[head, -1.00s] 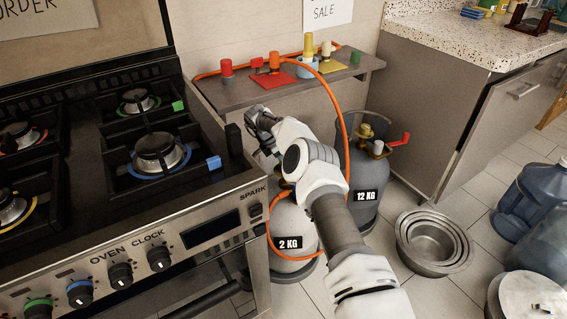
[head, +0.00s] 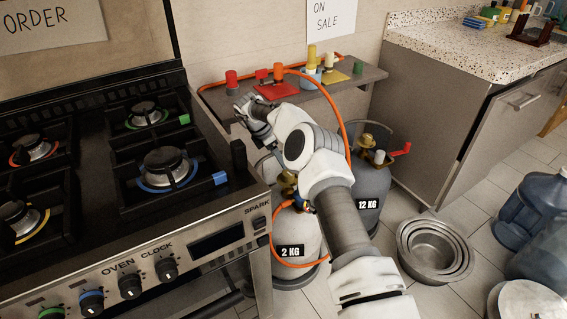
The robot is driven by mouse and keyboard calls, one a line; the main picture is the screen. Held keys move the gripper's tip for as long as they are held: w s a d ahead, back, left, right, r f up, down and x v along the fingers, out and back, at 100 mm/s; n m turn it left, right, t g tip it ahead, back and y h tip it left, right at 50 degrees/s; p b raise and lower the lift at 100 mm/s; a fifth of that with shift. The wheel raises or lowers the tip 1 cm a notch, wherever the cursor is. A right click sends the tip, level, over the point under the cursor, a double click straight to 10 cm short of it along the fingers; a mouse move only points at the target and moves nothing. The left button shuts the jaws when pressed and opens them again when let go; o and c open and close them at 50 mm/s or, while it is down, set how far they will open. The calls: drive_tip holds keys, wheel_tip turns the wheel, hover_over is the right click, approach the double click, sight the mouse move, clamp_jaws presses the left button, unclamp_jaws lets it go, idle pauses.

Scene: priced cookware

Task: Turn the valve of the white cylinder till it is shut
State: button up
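The white cylinder (head: 295,240), labelled 2 KG, stands on the floor beside the stove. Its brass valve (head: 288,184) shows partly at the top, with the orange hose near it; my arm hides much of that area. My arm reaches from the lower right across the cylinder's upper right side. The arm's far end, with my gripper (head: 243,102), is above and left of the valve, in front of the shelf's left end. The fingers are small and dark, so their opening is unclear. I see no contact with the valve.
A grey 12 KG cylinder (head: 371,190) with a red handle (head: 401,149) stands to the right. The stove (head: 215,225) is close on the left. A shelf (head: 345,88) with coloured blocks is behind. Nested metal pans (head: 435,248) and blue water bottles (head: 535,200) occupy the right floor.

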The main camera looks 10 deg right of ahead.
drive_tip(key=p+v, duration=0.1)
drive_tip(key=v, duration=0.7)
drive_tip(key=shift+p, duration=0.4)
